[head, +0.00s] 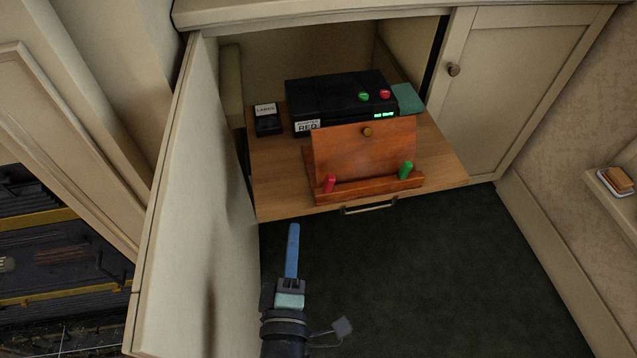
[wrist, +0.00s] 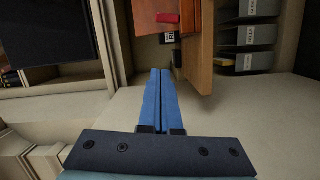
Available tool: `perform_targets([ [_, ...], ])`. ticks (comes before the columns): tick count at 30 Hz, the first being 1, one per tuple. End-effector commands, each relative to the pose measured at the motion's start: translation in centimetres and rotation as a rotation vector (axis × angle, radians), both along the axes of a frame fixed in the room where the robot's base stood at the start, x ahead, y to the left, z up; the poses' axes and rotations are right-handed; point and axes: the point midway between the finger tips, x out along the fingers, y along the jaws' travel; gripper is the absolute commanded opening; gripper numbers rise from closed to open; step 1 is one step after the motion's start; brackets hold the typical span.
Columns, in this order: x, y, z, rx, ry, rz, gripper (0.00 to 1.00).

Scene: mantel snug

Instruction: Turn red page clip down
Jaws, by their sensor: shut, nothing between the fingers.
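The red page clip (head: 330,184) stands roughly upright at the left of the front ledge of a wooden book stand (head: 364,150). It also shows in the wrist view (wrist: 167,18), at the top, beyond the fingertips. A green clip (head: 406,170) stands at the ledge's right side. My gripper (head: 293,228), with long blue fingers, is below and in front of the shelf in the head view, left of the red clip and apart from it. In the wrist view its fingers (wrist: 160,72) lie side by side, shut and empty.
The stand rests on a wooden pull-out shelf (head: 283,195) with a metal handle (head: 368,206). Behind it are a black box (head: 335,92) with red and green buttons and a small black box (head: 268,124). An open cabinet door (head: 195,200) stands close on my gripper's left. Floor in front is clear.

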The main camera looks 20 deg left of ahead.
Motion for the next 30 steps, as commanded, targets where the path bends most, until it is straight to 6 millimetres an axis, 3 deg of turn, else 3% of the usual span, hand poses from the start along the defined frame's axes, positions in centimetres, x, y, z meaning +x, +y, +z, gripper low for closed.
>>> perform_targets([
  [14,0.4,0.3,-0.3,-0.008,0.000,0.002,0.00],
  [30,8.5,3.1,-0.8,-0.007,-0.001,-0.001,0.00],
])
